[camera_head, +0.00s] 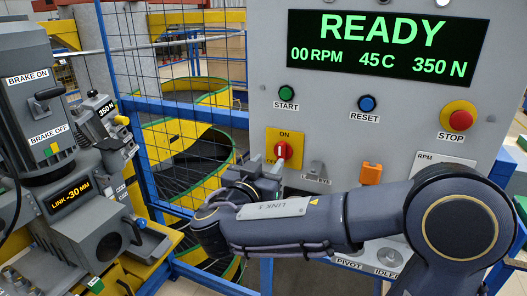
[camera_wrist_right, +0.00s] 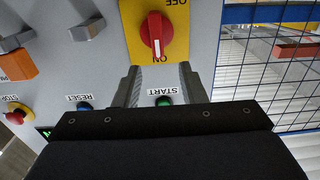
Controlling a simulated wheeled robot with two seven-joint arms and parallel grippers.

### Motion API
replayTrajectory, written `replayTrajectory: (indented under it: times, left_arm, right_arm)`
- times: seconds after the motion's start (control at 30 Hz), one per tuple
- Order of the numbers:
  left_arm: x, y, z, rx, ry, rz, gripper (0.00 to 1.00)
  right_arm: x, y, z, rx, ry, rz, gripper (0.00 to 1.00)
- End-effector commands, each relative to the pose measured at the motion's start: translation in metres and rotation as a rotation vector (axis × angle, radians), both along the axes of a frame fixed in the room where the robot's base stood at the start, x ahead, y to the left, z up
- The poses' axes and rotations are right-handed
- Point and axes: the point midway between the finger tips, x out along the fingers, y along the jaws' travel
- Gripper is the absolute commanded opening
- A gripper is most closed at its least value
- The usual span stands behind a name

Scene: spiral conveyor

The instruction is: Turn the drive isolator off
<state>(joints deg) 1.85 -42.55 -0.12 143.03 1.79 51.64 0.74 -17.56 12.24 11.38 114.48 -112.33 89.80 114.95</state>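The drive isolator is a red rotary knob (camera_head: 281,151) on a yellow plate (camera_head: 297,137) marked ON at its top. In the right wrist view, which is upside down, the red knob (camera_wrist_right: 155,32) has a white mark pointing to the ON label, with OFF on the opposite side. My right gripper (camera_head: 268,172) is just below the plate, its fingers partly hidden by my arm. In the wrist view the right gripper (camera_wrist_right: 157,72) is open and empty, fingers spread either side of the knob's line, the knob beyond the tips. My left gripper is not seen.
The panel holds a green START button (camera_head: 286,92), a blue RESET button (camera_head: 366,103), a red STOP button (camera_head: 460,120) and an orange block (camera_head: 370,173). The display (camera_head: 388,45) reads READY, 00 RPM. Blue wire fencing (camera_head: 150,80) stands left, beside a brake and link machine (camera_head: 85,230).

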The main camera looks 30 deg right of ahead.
Motion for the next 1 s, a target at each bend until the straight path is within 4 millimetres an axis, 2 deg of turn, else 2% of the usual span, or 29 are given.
replayTrajectory:
  times: [0.2,0.4,0.77,1.0]
  left_arm:
    - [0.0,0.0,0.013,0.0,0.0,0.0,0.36]
    - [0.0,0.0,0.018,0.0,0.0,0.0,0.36]
    - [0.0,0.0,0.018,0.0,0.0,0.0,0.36]
    - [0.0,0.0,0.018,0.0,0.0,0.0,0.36]
  right_arm:
    - [0.023,-0.03,0.002,0.0,0.005,-0.006,0.37]
    - [0.038,-0.047,0.001,0.0,0.006,-0.004,0.37]
    - [0.042,-0.052,0.0,0.0,0.006,-0.001,0.37]
    - [0.042,-0.051,0.0,0.0,0.006,-0.001,0.06]
